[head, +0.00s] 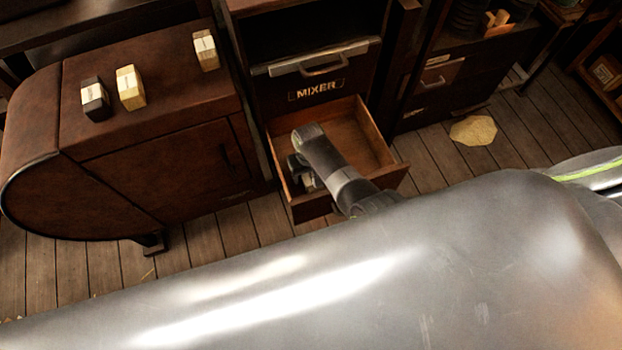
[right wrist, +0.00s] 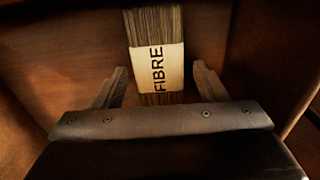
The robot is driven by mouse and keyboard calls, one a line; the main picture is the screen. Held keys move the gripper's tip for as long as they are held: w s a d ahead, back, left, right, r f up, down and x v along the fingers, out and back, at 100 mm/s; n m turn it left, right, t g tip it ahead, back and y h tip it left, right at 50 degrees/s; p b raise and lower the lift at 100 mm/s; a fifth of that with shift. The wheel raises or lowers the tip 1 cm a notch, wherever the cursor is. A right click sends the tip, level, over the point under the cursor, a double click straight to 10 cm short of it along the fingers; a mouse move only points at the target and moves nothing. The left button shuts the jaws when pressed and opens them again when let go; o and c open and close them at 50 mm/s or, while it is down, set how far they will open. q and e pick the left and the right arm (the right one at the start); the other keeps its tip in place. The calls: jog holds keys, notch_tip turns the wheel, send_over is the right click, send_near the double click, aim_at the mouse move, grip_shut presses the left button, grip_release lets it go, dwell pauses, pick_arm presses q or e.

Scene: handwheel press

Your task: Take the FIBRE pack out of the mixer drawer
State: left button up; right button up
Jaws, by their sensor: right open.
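The FIBRE pack (right wrist: 158,62) shows in the right wrist view as a brown fibrous bundle with a cream band lettered FIBRE. It lies in the open mixer drawer (head: 362,132), a wooden drawer below the MIXER label. My right gripper (right wrist: 155,85) is open. Its two fingers stand on either side of the pack's lower part, with a gap on each side, and do not grip it. In the head view the right gripper (head: 303,175) is down inside the drawer's left part, and the pack is mostly hidden by it. My left gripper is not in view.
A brown cabinet (head: 190,165) stands left of the drawer, with a dark pack (head: 95,98), a yellowish pack (head: 130,88) and a pale pack (head: 206,50) on top. A pale patch (head: 474,130) lies on the floor at right. The drawer's right part is empty.

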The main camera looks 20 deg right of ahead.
jog(key=shift+c, duration=0.3)
jog(key=c, duration=1)
jog(key=shift+r, duration=0.15)
